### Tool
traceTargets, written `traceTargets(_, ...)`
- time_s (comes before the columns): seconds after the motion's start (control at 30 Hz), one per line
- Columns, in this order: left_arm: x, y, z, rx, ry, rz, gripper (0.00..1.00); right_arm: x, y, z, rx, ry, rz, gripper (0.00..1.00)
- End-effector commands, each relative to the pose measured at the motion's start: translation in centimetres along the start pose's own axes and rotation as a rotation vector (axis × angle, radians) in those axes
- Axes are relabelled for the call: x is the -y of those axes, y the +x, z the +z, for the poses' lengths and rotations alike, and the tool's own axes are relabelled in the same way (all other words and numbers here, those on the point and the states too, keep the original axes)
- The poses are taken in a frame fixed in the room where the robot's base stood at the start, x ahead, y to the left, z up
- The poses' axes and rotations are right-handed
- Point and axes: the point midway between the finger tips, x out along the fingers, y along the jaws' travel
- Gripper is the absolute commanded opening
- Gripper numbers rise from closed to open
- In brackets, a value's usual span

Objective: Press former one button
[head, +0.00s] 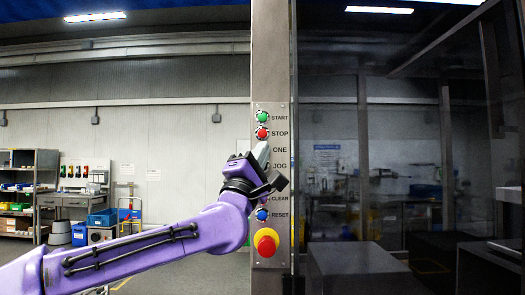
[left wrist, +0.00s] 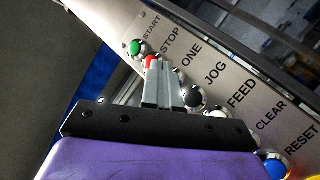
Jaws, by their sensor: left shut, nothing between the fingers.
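The button panel (head: 282,185) is a metal plate on a post, with labelled buttons in a column. The ONE label (head: 280,150) is readable; its button is hidden by my left gripper (head: 262,153) in the head view. In the left wrist view the ONE button (left wrist: 181,75) shows only as a sliver of chrome edge beside the fingers. My left gripper (left wrist: 163,66) is shut and empty, its grey fingertips in front of the panel between STOP and JOG. I cannot tell whether they touch the button. My right gripper is not in view.
Close by are the green START button (head: 263,117), red STOP button (head: 262,133), black JOG button (left wrist: 195,97), white FEED button (left wrist: 217,115) and blue RESET button (head: 262,215). A red emergency stop (head: 266,242) is below. Dark glass (head: 400,150) is at right.

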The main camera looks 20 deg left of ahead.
Motion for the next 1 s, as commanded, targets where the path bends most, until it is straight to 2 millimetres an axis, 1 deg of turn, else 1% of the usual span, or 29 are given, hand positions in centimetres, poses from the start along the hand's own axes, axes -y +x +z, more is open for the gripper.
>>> traceTargets(0.43, 0.0, 0.0, 0.0, 0.0, 0.0, 0.0, 0.0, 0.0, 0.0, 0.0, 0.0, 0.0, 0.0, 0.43)
traceTargets(0.73, 0.44, 0.58, -0.4, 0.0, 0.001, 0.0, 0.0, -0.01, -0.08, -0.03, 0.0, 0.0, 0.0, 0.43)
traceTargets(1.0, 0.42, 0.59, -0.44, 0.0, 0.0, 0.0, 0.0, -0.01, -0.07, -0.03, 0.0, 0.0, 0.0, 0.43)
